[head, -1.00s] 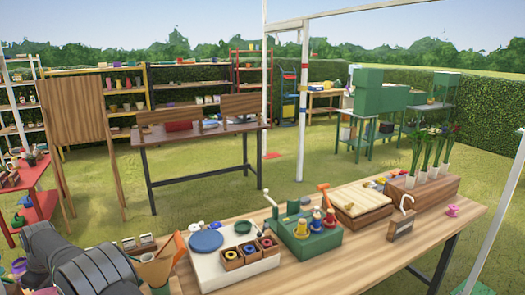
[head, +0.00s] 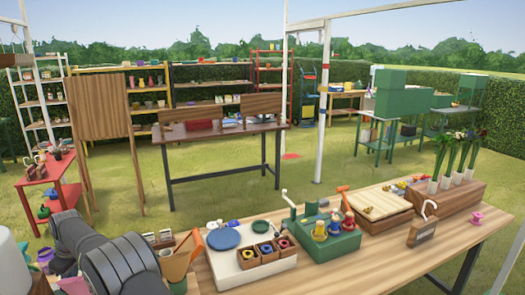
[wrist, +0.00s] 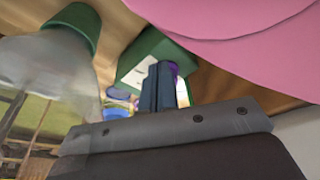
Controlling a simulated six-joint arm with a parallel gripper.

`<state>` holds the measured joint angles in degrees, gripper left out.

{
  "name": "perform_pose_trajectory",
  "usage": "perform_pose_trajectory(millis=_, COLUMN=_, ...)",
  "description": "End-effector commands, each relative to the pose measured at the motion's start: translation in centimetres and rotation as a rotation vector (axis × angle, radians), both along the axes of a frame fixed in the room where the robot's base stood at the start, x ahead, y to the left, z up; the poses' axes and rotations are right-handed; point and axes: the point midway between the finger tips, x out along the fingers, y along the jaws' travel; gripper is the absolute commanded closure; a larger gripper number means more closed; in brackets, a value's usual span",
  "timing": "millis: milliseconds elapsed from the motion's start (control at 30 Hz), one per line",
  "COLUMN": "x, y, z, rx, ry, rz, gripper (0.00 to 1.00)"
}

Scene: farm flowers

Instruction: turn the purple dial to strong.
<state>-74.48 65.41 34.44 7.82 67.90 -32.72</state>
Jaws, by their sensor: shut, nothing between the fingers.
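In the wrist view my gripper (wrist: 160,84) shows as dark blue fingers, shut with nothing between them. Just behind and right of the fingertips is a purple piece (wrist: 174,70), mostly hidden by them; it looks like the dial. It is by a green box (wrist: 146,50) with a pale label. I cannot tell whether the fingers touch the purple piece, nor read its setting. In the head view my arm reaches along the lower left; the gripper and the dial are not visible there.
In the wrist view a large pink surface (wrist: 240,18) fills the upper right, and a translucent container (wrist: 45,75) with a green end is close on the left. In the head view the wooden table (head: 400,262) holds a white tray (head: 226,266) and a green device (head: 340,243).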

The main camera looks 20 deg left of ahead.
Motion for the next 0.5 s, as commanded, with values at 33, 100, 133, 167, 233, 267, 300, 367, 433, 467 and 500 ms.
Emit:
perform_pose_trajectory(millis=33, x=0.0, y=0.1, z=0.7, rx=0.002, ry=-0.001, rz=0.000, gripper=1.00)
perform_pose_trajectory(millis=100, x=0.0, y=0.0, z=1.5, rx=0.001, ry=-0.001, rz=0.000, gripper=1.00)
perform_pose_trajectory(millis=133, x=0.0, y=0.0, z=1.9, rx=0.001, ry=-0.001, rz=0.000, gripper=1.00)
perform_pose_trajectory(millis=167, x=0.0, y=0.0, z=2.3, rx=0.002, ry=0.000, rz=0.000, gripper=1.00)
perform_pose_trajectory(millis=233, x=0.0, y=0.0, z=3.2, rx=0.001, ry=-0.001, rz=0.000, gripper=1.00)
perform_pose_trajectory(millis=267, x=0.0, y=0.0, z=3.5, rx=0.002, ry=-0.001, rz=0.000, gripper=1.00)
perform_pose_trajectory(millis=300, x=0.0, y=0.0, z=3.9, rx=0.002, ry=-0.001, rz=0.000, gripper=1.00)
perform_pose_trajectory(millis=367, x=0.0, y=0.0, z=4.4, rx=0.000, ry=-0.001, rz=-0.001, gripper=1.00)
perform_pose_trajectory(millis=433, x=0.0, y=0.0, z=4.9, rx=0.000, ry=-0.001, rz=-0.001, gripper=1.00)
perform_pose_trajectory(millis=467, x=0.0, y=0.0, z=5.0, rx=0.000, ry=-0.001, rz=0.000, gripper=1.00)
perform_pose_trajectory(millis=500, x=0.0, y=0.0, z=5.1, rx=0.000, ry=-0.001, rz=-0.001, gripper=1.00)
